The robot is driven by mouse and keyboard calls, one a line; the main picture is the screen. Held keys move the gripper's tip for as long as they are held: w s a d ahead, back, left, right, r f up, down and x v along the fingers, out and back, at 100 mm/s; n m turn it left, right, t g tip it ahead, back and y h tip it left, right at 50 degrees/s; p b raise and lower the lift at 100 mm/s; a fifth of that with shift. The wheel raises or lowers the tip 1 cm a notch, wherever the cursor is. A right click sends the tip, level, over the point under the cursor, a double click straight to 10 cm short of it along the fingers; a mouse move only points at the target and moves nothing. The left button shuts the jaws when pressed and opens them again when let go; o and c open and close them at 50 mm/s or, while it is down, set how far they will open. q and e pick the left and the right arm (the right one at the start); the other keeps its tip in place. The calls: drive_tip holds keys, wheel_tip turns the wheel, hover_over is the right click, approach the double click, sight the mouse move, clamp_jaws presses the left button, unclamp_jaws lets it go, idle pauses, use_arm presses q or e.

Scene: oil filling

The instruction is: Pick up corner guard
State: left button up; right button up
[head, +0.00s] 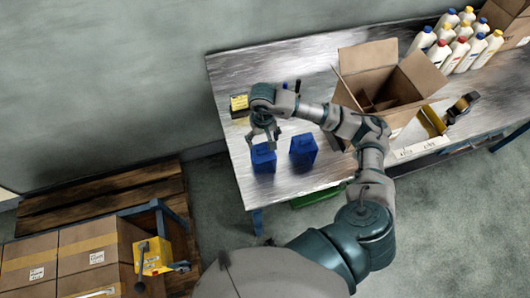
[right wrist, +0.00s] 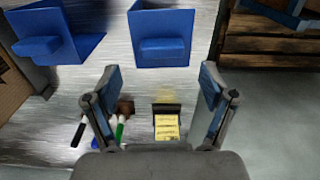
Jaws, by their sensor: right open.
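Two blue corner guards lie near the front left of the workbench. The left one (head: 263,160) also shows in the right wrist view (right wrist: 161,22), ahead of my fingers. The other (head: 303,151) lies to its right in the head view and shows at the upper left of the right wrist view (right wrist: 68,45). My right gripper (head: 264,138) points down just behind the left corner guard. In the right wrist view my right gripper (right wrist: 160,82) is open, with nothing held between its fingers. Contact with the guard cannot be made out. My left gripper is not in view.
A yellow note pad (head: 239,103) and pens (right wrist: 120,127) are near the gripper. An open cardboard box (head: 367,57), a tape dispenser (head: 461,105) and several white bottles (head: 463,45) occupy the right side. Boxes on a pallet (head: 88,246) stand lower left.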

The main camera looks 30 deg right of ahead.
sight(263, 147)
wheel_tip(263, 147, down, 4)
drive_tip(key=shift+f+p, duration=0.1)
drive_tip(key=shift+p, duration=0.3)
drive_tip(key=shift+a+f, duration=0.1)
drive_tip(key=shift+f, duration=0.15)
drive_tip(key=shift+a, duration=0.1)
drive_tip(key=c, duration=0.5)
clamp_jaws()
